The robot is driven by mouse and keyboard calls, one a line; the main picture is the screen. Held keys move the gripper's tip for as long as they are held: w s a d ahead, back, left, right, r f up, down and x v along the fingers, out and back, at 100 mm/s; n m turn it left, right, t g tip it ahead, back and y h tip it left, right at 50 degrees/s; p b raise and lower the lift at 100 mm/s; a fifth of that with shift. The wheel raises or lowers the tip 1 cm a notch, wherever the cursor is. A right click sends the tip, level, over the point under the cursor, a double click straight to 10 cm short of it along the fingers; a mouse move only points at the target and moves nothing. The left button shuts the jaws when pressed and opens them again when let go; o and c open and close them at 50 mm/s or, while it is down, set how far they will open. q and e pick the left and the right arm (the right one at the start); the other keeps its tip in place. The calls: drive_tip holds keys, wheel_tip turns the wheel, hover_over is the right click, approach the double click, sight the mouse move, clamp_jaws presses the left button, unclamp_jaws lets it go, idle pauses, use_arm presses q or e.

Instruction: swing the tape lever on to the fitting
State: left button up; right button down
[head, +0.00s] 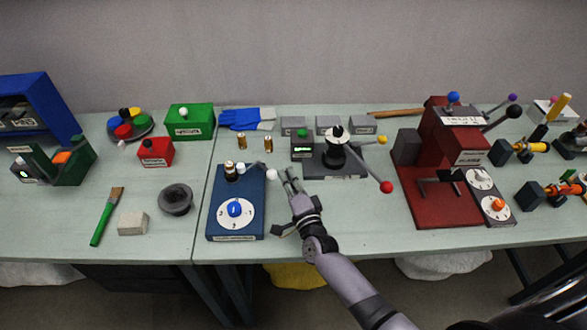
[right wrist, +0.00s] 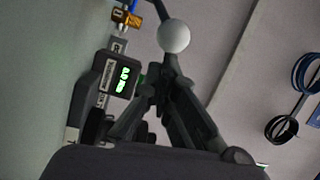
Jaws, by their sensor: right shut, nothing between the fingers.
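A blue base (head: 258,205) with a round white dial and a blue knob stands left of centre. Another white ball (head: 274,174) sits just left of my right gripper (head: 287,173). A white ball on a dark rod shows large in the right wrist view (right wrist: 174,36), just beyond the fingertips (right wrist: 168,68). I cannot tell which ball belongs to the tape lever. The right gripper is shut and empty. My left gripper is out of view.
Right of the gripper, a grey base (head: 350,172) carries a black post (head: 336,152) and levers with yellow and red balls (head: 386,187). A green-lit display box (head: 303,146) is behind the gripper. A dark red press (head: 425,195) stands further right. The table in front is mostly clear.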

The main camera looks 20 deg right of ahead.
drive_tip(key=shift+s+a, duration=0.5)
drive_tip(key=shift+a, duration=0.4)
drive_tip(key=shift+s+a, duration=0.1)
drive_tip(key=shift+a, duration=0.15)
